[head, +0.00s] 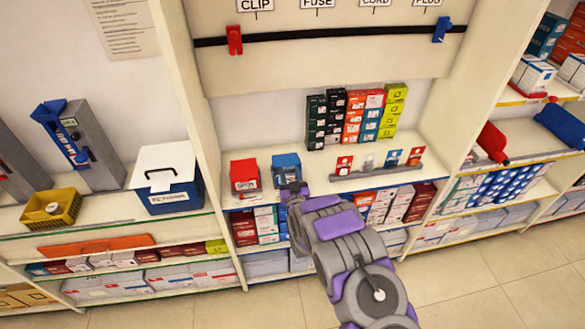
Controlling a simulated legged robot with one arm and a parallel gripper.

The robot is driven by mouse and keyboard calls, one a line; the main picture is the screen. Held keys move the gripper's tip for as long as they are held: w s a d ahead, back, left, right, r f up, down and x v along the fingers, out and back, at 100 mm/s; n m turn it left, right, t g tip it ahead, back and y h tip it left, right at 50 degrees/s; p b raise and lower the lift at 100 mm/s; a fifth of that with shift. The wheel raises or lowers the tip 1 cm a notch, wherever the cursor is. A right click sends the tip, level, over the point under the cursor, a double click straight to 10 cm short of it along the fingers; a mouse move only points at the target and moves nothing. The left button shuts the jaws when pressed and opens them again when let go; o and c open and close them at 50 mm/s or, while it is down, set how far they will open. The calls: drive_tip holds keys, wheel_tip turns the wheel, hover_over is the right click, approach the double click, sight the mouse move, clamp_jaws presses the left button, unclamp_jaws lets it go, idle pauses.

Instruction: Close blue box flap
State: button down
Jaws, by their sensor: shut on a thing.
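The small blue box (286,163) stands on the middle shelf, beside a red box (244,174). My arm reaches up from the lower right. My gripper (291,188) is at the front lower edge of the blue box and is shut on it. The gripper hides the lower front of the box. The flap is too small in view to tell how far it is open.
Stacked coloured boxes (353,117) stand at the back of the shelf. Small cards stand in a grey rack (378,172) to the right. A blue case with a white lid (165,180) and a yellow bin (52,208) are left of the divider (196,95). The floor (460,280) is clear.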

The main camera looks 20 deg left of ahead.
drive_tip(key=shift+s+d+f, duration=0.1)
drive_tip(key=shift+f, duration=0.7)
drive_tip(key=c, duration=1)
unclamp_jaws()
drive_tip(key=shift+c, duration=0.2)
drive_tip(key=shift+o, duration=0.8)
drive_tip(key=shift+f, duration=0.1)
drive_tip(key=o, duration=0.3)
drive_tip(key=shift+w, duration=0.2)
drive_tip(key=shift+s+a, duration=0.1)
drive_tip(key=shift+a, duration=0.2)
drive_tip(key=p+v, duration=0.2)
drive_tip(key=v, duration=1)
